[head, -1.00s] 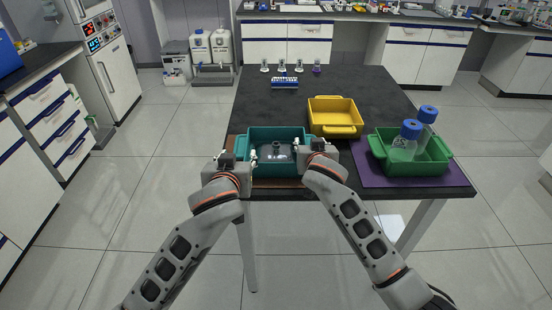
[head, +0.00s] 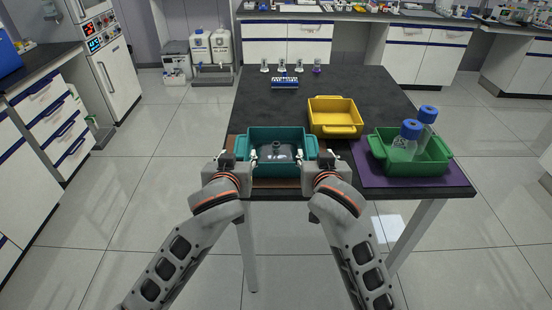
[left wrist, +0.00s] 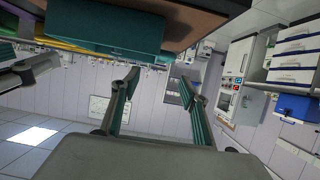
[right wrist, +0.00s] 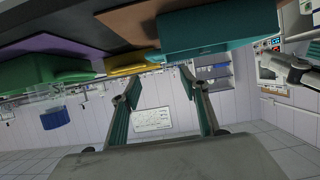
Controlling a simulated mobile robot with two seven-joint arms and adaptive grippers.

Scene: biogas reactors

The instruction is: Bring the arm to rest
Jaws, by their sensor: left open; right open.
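My left gripper (head: 248,155) is at the left end of the teal tray (head: 262,131), close to its near corner. My right gripper (head: 311,155) is at the tray's right end. I cannot tell whether either touches it. In the left wrist view the fingers (left wrist: 158,82) are spread with nothing between them. In the right wrist view the fingers (right wrist: 159,80) are also spread and empty. The teal tray stands at the table's near edge with a clear vessel (head: 275,151) with a grey top in it.
A yellow tray (head: 336,104) stands behind. A green tray (head: 432,168) with two blue-capped bottles (head: 405,143) is on a purple mat (head: 370,175) at the right. A blue rack (head: 285,83) and small flasks are at the back. The floor before the table is clear.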

